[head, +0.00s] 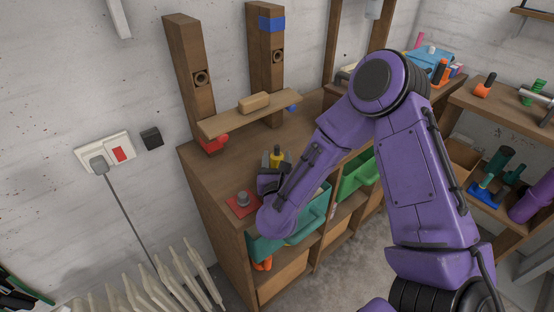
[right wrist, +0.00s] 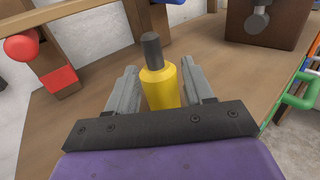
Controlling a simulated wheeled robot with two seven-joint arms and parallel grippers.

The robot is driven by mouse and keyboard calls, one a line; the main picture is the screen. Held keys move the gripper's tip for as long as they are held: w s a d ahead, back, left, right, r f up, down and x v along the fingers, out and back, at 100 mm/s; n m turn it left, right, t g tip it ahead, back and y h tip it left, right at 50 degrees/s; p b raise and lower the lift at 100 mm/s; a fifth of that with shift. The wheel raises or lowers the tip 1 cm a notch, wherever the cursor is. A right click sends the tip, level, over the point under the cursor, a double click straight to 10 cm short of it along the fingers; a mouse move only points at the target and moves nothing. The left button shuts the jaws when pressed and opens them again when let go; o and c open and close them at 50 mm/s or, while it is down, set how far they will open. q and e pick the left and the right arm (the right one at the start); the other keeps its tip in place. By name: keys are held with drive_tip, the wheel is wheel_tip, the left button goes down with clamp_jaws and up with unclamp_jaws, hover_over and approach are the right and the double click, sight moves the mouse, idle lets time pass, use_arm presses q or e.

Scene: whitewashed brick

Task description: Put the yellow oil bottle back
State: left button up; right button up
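The yellow oil bottle (head: 277,156) has a dark cap and is upright over the wooden bench, near the wall shelf. In the right wrist view the bottle (right wrist: 160,84) sits between the two grey fingers of my right gripper (right wrist: 160,86), which are close against its sides. In the head view my right gripper (head: 273,168) is low over the bench top and partly hidden by its own arm. I cannot tell whether the bottle's base touches the bench. My left gripper is not in view.
A small shelf (head: 236,119) on two posts holds a wooden block (head: 254,102). Teal (head: 262,247) and green (head: 358,178) bins are below the top. A side rack (head: 480,112) stands right.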

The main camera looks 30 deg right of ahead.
drive_tip(key=shift+o, duration=0.6)
drive_tip(key=shift+r, duration=0.15)
drive_tip(key=shift+s+a, duration=0.2)
drive_tip(key=b+v, duration=0.1)
drive_tip(key=v, duration=0.3)
drive_tip(key=b+v, duration=0.2)
drive_tip(key=v, duration=0.2)
drive_tip(key=shift+s+a+f, duration=0.15)
drive_tip(key=shift+a+f, duration=0.1)
drive_tip(key=v, duration=0.1)
drive_tip(key=p+v, duration=0.2)
drive_tip(key=shift+d+r, duration=0.1)
drive_tip(key=shift+r, duration=0.15)
